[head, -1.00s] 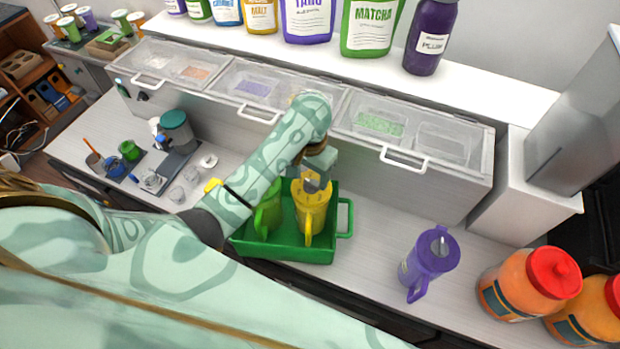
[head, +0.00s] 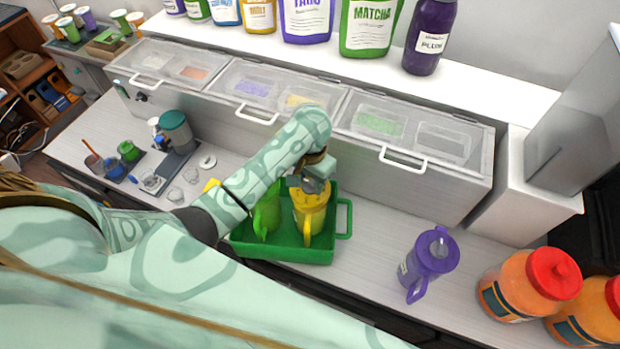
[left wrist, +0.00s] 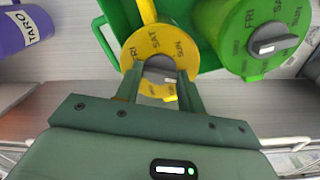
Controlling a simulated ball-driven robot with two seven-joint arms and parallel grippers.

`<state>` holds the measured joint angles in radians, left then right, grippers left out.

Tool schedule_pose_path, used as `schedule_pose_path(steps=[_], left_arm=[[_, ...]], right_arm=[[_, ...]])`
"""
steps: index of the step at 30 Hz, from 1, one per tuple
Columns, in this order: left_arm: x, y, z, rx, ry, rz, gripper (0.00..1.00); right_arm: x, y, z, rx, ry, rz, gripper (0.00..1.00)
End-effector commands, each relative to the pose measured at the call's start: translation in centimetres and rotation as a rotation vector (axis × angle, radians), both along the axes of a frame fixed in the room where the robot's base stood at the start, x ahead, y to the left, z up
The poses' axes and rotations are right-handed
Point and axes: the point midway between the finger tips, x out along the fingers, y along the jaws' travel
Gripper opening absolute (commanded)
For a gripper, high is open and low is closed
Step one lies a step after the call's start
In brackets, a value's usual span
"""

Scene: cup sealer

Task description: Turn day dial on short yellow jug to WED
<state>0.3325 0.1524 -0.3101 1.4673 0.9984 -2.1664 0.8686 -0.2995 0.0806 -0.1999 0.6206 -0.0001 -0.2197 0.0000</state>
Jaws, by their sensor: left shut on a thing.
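The short yellow jug (head: 310,212) stands upright in a green tray (head: 290,252), its handle towards me. My left gripper (head: 314,178) is over its lid, pointing down. In the left wrist view the yellow lid (left wrist: 150,46) shows FRI, SAT and SUN on the side away from the palm. The fingers (left wrist: 160,82) are shut on the grey day dial (left wrist: 160,66) at the lid's centre. The fingers and palm hide the other days, so I cannot tell which day the dial points to. My right gripper is not in view.
A green jug (head: 267,212) with its own day dial stands beside the yellow one in the tray. A purple jug (head: 430,262) stands to the right, near orange jars (head: 525,287) with red lids. Lidded bins (head: 410,150) stand behind. The counter between tray and purple jug is clear.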

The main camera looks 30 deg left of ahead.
Motion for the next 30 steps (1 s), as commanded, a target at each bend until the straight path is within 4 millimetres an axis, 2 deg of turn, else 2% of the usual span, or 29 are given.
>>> schedule_pose_path(steps=[11,30], left_arm=[[0.05,-0.02,0.04,-0.001,-0.002,-0.200,0.16],[0.09,0.05,0.08,0.002,-0.001,-0.805,0.16]], right_arm=[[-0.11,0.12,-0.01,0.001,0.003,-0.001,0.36],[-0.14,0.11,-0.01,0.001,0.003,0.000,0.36]])
